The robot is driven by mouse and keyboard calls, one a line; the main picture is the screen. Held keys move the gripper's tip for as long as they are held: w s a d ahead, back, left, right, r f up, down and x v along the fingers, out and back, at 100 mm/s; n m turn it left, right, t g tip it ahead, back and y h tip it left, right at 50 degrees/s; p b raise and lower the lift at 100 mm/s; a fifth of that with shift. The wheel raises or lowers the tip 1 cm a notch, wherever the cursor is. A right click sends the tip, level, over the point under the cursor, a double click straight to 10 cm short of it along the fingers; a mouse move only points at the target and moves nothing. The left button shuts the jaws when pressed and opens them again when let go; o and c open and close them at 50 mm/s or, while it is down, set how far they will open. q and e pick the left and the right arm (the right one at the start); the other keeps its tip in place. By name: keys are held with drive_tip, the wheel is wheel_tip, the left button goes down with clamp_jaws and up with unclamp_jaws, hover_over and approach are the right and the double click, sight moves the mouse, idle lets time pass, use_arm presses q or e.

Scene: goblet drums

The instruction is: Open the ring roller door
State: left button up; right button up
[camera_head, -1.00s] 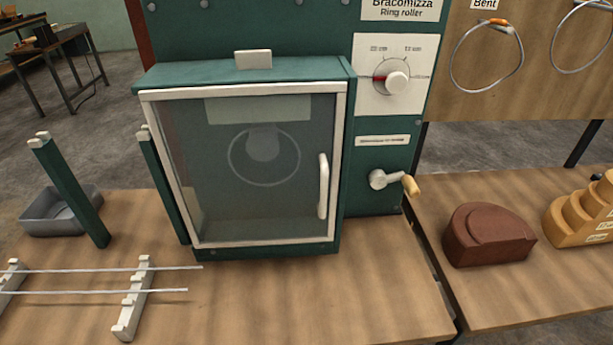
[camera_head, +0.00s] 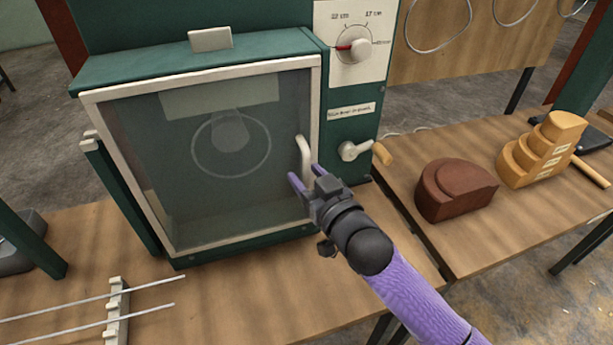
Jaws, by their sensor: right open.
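The ring roller (camera_head: 200,66) is a green machine on the wooden bench. Its door (camera_head: 170,247) is a clear panel in a white frame and looks shut. The white vertical door handle (camera_head: 303,152) is at the door's right side. My right gripper (camera_head: 305,178) is open, its purple fingers at the handle's lower part. I cannot tell whether the handle lies between the fingers or whether they touch it. The lower end of the handle is hidden by the gripper. A ring shape shows dimly behind the panel. My left gripper is not in view.
A crank (camera_head: 355,150) with a wooden grip sticks out right of the door, below a dial (camera_head: 352,46). A brown block (camera_head: 455,190) and a stepped wooden block (camera_head: 542,150) stand on the right bench. Rods on a rack (camera_head: 117,310) lie at front left.

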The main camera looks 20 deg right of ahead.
drive_tip(key=shift+w+a, duration=0.1)
drive_tip(key=shift+w, duration=0.25)
clamp_jaws()
idle(1.2)
